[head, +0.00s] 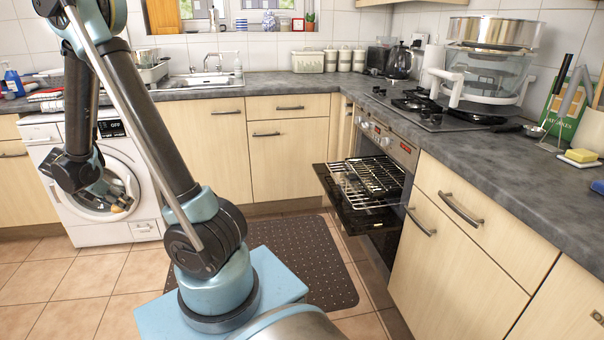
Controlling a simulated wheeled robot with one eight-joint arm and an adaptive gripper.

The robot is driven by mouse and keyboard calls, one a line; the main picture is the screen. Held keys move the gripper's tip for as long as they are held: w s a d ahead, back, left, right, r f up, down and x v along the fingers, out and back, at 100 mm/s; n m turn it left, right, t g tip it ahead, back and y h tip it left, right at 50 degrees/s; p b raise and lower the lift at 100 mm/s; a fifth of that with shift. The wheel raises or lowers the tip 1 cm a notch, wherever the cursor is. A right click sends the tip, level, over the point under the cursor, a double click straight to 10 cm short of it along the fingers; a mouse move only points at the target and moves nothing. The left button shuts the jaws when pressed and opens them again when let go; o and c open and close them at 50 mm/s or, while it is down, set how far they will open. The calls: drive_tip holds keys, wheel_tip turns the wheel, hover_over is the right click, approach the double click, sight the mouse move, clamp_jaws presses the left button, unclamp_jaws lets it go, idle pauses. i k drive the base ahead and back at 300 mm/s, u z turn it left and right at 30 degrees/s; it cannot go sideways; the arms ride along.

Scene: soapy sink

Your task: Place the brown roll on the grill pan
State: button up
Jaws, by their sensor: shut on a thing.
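My gripper (112,200) is at the left, in front of the round door of the washing machine. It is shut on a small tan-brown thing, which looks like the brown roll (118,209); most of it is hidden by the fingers. The grill pan (372,174), with a wire rack, shows in the open oven compartment right of centre. My gripper is far to the left of the pan and apart from it.
The oven's door (345,205) hangs open over the floor, beside a dark dotted mat (305,260). The white washing machine (60,215) stands close behind my gripper. Worktops (470,165) run along the back and right. Tiled floor is clear at lower left.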

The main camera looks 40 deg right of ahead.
sight(372, 177)
drive_tip(key=z, duration=1.05)
drive_tip(key=i, duration=0.25)
drive_tip(key=z, duration=1)
drive_tip(key=k, duration=0.85)
drive_tip(key=z, duration=0.15)
drive_tip(key=i, duration=0.8)
